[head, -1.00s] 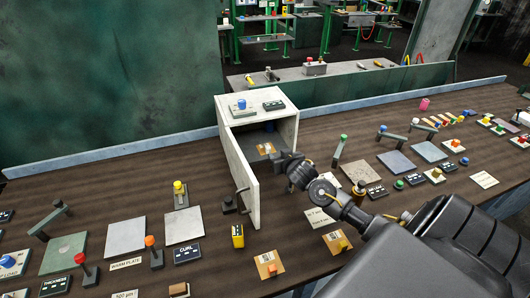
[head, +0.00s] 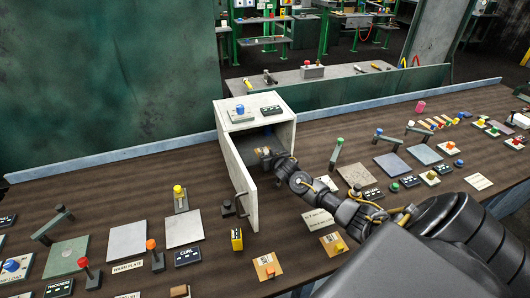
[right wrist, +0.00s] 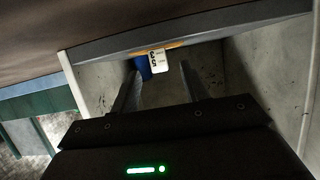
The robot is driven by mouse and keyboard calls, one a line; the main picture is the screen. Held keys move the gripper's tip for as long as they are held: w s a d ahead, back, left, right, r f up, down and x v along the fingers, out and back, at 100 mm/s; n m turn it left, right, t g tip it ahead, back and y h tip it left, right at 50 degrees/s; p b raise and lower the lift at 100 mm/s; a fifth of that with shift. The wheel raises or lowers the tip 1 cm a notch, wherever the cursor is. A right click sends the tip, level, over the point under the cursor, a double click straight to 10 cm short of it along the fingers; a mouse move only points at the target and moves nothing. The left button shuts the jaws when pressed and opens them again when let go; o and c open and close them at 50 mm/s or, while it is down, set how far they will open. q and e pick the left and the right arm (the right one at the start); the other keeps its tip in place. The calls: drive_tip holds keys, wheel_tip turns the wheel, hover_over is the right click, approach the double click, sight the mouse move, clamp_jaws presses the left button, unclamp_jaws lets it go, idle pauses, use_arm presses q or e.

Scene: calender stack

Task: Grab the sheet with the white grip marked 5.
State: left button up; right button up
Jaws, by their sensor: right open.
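A tan sheet with a white grip (head: 262,150) lies inside the open white cabinet (head: 243,190), partly covered by my right gripper. In the right wrist view the white grip (right wrist: 157,61) shows dark digits that look like a 5 and a 3, on an orange-edged sheet. My right gripper (head: 269,157) reaches into the cabinet opening. In the right wrist view its two fingers (right wrist: 160,76) are apart and empty, with the white grip just beyond them, between their tips. A blue piece (right wrist: 143,67) stands beside the grip. My left gripper is not in view.
The cabinet door stands open toward the front, close to my right arm. Two tan sheets with grips, a left one (head: 268,266) and a right one (head: 333,245), lie on the table. A yellow block (head: 236,239) stands by the door. Several plates and levers lie on both sides.

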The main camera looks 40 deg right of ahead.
drive_tip(key=shift+x, duration=0.95)
drive_tip(key=shift+c, duration=0.4)
clamp_jaws()
